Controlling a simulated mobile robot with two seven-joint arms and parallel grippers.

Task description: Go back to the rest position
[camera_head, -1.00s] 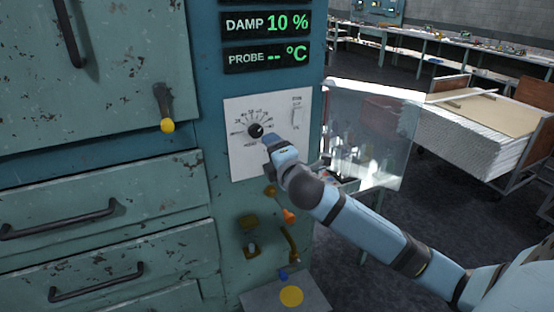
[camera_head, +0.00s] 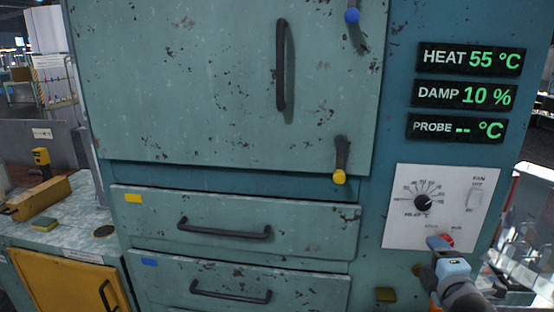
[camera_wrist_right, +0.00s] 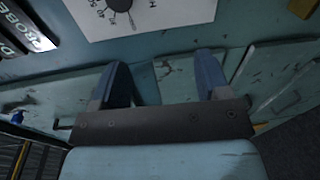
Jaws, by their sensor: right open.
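My right gripper (camera_head: 440,243) is at the lower right of the head view, in front of the cabinet just below the dial panel (camera_head: 400,235). In the right wrist view its two blue fingers (camera_wrist_right: 168,82) stand apart with nothing between them. The black dial knob (camera_head: 423,202) is above the gripper and apart from it in the picture. The knob also shows at the top of the wrist view (camera_wrist_right: 119,4). My left gripper is in neither view.
The teal cabinet has a large door (camera_head: 200,90) with a yellow-tipped latch (camera_head: 339,176) and two drawers (camera_head: 300,222) below. Readouts show heat 55 °C (camera_head: 471,60) and damp 10 %. A side bench (camera_head: 60,235) with a yellow device (camera_head: 38,197) stands left. Glassware is at far right.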

